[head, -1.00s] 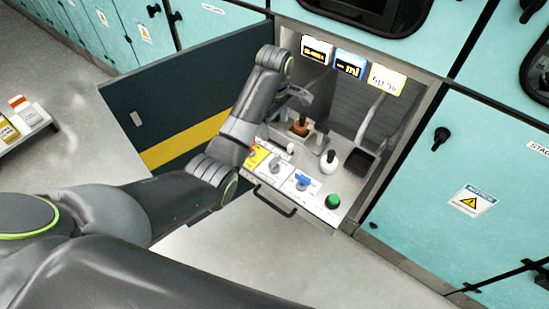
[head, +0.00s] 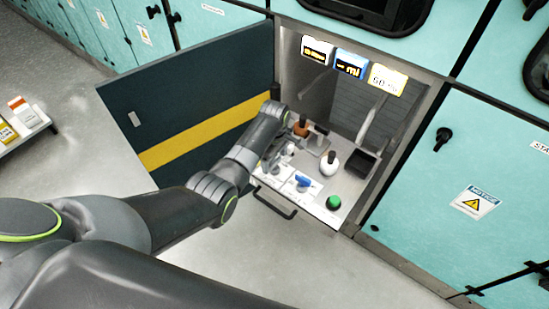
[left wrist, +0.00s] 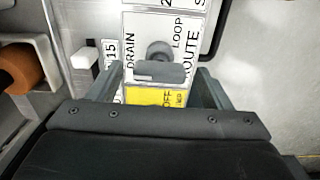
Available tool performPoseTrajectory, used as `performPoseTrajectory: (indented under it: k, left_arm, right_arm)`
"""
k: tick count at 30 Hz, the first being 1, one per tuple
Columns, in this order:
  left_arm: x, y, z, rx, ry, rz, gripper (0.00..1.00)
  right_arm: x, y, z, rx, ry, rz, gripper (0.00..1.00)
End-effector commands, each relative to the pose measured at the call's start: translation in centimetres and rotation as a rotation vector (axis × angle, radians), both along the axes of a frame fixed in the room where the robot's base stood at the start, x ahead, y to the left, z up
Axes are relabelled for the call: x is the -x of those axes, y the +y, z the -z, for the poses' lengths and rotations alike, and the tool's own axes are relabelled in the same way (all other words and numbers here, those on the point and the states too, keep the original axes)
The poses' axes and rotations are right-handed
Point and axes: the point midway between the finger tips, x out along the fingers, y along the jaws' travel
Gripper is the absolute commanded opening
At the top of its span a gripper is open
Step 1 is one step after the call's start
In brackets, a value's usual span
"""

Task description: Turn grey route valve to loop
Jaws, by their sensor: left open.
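The grey route valve (left wrist: 160,71) sits on a white plate (left wrist: 135,22) marked DRAIN, LOOP and ROUTE in the left wrist view. Its grey handle bar lies across the picture, below a round dark part. I cannot tell which mark it points at. My left gripper (left wrist: 156,82) is open, one finger on each side of the valve, with gaps on both sides. In the head view my left gripper (head: 274,154) is low over the pulled-out panel and hides part of the valve's area. My right gripper is not in view.
A yellow OFF label (left wrist: 152,97) lies next to the plate. The open dark door (head: 200,100) is left of the bay.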

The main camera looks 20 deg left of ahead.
Motion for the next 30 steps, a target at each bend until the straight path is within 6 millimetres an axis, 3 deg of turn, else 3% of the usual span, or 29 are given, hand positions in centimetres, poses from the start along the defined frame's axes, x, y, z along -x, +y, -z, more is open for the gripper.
performPoseTrajectory:
  k: [7,17,30]
  left_arm:
    - [-0.01,-0.03,0.03,0.000,0.000,0.000,0.73]
    - [-0.01,-0.03,0.01,0.000,0.000,0.000,0.30]
    - [-0.01,-0.01,-0.20,0.000,0.001,0.095,0.28]
  right_arm:
    - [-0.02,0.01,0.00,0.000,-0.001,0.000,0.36]
    - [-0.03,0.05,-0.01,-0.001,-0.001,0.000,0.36]
    - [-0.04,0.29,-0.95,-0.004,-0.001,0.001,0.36]
